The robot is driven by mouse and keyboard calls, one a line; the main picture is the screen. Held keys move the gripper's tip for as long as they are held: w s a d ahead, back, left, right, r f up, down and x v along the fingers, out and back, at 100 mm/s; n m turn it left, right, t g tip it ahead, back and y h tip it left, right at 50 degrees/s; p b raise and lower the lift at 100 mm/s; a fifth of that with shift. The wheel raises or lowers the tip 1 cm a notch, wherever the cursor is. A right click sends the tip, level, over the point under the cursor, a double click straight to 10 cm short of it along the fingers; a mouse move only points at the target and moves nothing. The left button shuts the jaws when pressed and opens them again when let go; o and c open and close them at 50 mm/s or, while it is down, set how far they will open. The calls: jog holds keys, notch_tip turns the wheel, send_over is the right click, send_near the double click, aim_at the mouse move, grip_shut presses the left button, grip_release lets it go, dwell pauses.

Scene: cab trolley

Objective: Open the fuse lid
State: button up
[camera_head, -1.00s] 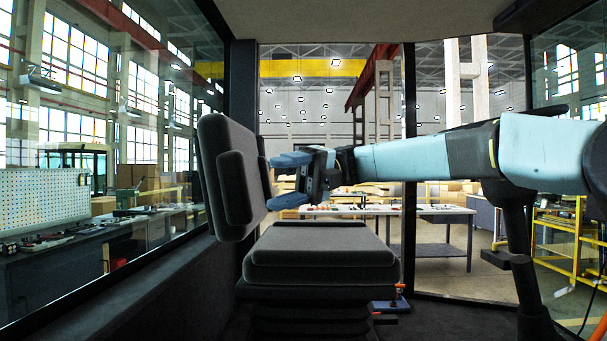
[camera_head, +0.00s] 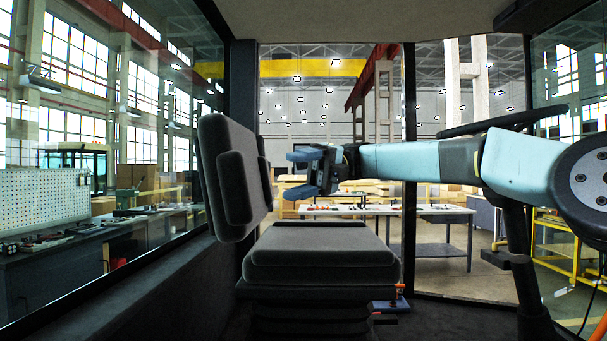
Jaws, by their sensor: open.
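My gripper (camera_head: 293,175) is open and empty, with its blue fingers pointing left. It is above the seat cushion and in front of the right side of the seat backrest in the picture, with a gap between the fingers. My arm reaches in from the right. I cannot make out a fuse lid in this view. A small blue part with an orange knob (camera_head: 399,291) sits low beside the seat base, and I cannot tell what it is.
The dark seat has a backrest (camera_head: 231,178) and a cushion (camera_head: 322,252) in mid-view. A steering wheel (camera_head: 548,115) stands behind my arm at right. Cab glass and dark posts (camera_head: 243,140) close off the sides. A worktable (camera_head: 440,210) is outside.

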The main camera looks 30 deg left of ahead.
jog(key=shift+w+a+r, duration=0.1)
jog(key=shift+w+r, duration=0.1)
jog(key=shift+w, duration=0.8)
jog(key=shift+s, duration=0.1)
